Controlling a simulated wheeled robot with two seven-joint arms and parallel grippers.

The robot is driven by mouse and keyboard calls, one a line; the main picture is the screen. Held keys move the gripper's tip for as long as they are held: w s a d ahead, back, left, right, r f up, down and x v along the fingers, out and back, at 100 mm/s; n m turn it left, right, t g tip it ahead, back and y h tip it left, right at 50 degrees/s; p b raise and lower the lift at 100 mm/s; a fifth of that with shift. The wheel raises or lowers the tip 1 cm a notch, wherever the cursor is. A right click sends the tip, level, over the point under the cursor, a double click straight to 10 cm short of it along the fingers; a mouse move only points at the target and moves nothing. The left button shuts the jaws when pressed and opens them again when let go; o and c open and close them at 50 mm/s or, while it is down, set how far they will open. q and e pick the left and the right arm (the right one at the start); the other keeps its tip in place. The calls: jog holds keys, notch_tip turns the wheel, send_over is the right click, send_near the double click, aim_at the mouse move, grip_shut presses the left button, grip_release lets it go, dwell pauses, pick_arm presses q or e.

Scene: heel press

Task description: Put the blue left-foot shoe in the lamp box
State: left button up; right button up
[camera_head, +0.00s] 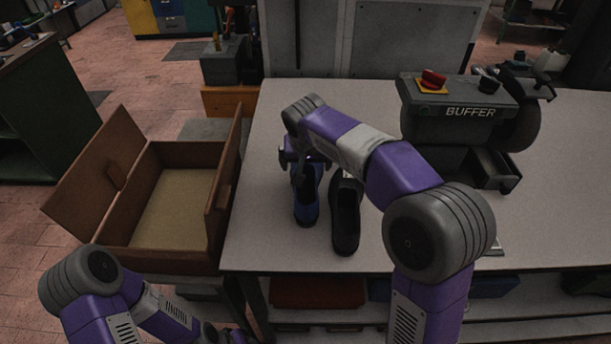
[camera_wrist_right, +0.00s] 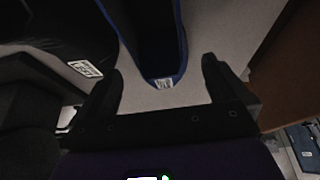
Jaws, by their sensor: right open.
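The blue shoe (camera_head: 307,207) stands on the light table, left of a black shoe (camera_head: 346,218). My right gripper (camera_head: 301,160) is over the blue shoe's far end and partly covers it. In the right wrist view, the open fingers (camera_wrist_right: 164,62) are on either side of the blue-edged shoe's end (camera_wrist_right: 155,40), which bears a small white label; I cannot tell whether they touch it. A dark shoe with a label (camera_wrist_right: 85,68) lies at the left there. A brown box (camera_head: 175,210) with raised flaps stands open left of the table. My left gripper is out of view; only its arm shows.
A grey buffer machine (camera_head: 460,115) with a red button (camera_head: 432,79) stands on the table at the right. The box's right flap (camera_head: 222,185) rises beside the table's left edge. The table front is mostly clear.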

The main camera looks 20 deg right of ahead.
aim_at(306, 169)
jog(key=b+x, duration=0.1)
jog(key=x, duration=0.4)
jog(key=shift+w+f+b, duration=0.1)
jog(key=shift+w+b, duration=0.05)
jog(key=shift+b, duration=0.15)
jog(key=c, duration=1.2)
